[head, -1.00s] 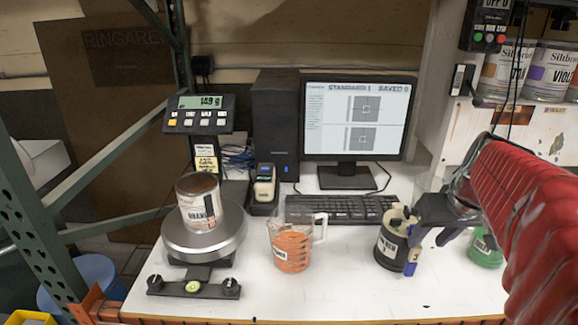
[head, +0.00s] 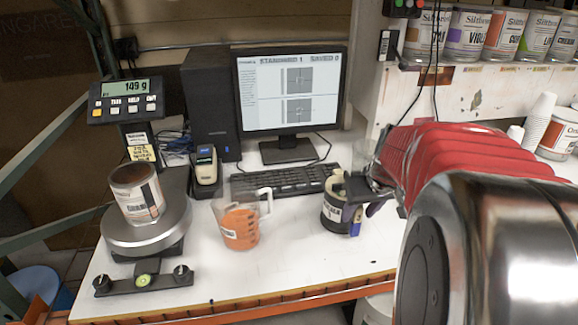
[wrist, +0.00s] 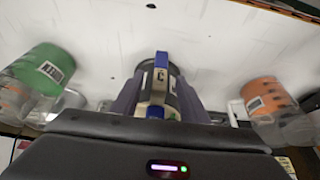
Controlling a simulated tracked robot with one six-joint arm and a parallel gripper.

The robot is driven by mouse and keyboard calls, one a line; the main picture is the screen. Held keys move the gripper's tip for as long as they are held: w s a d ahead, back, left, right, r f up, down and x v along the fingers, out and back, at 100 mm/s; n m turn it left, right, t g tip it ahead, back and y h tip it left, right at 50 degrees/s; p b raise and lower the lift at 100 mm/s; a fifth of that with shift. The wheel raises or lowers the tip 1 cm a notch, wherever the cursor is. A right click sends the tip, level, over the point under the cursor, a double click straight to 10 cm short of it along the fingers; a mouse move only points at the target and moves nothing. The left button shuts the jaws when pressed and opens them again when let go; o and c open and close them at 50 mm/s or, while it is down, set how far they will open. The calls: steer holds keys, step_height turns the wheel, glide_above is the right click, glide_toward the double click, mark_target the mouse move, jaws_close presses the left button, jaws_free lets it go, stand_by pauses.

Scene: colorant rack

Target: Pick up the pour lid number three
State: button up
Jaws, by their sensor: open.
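A dark container (head: 332,220) with a white label stands on the white bench right of the orange jug, a cream lid (head: 333,186) on top. My gripper (head: 360,192) is at its right upper side, partly overlapping it. In the wrist view a cream lid part with blue ends (wrist: 160,88) lies between the fingers of my open gripper (wrist: 158,98). I cannot tell whether they touch it. The lid's number is not readable.
An orange-filled clear jug (head: 240,228) stands left of the container; a green one (wrist: 46,78) shows in the wrist view. A can (head: 137,195) sits on the scale (head: 150,235). A keyboard (head: 280,180) lies behind. The front bench middle is clear.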

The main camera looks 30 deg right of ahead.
steer(key=shift+x, duration=1.95)
steer(key=shift+c, duration=0.2)
jaws_close()
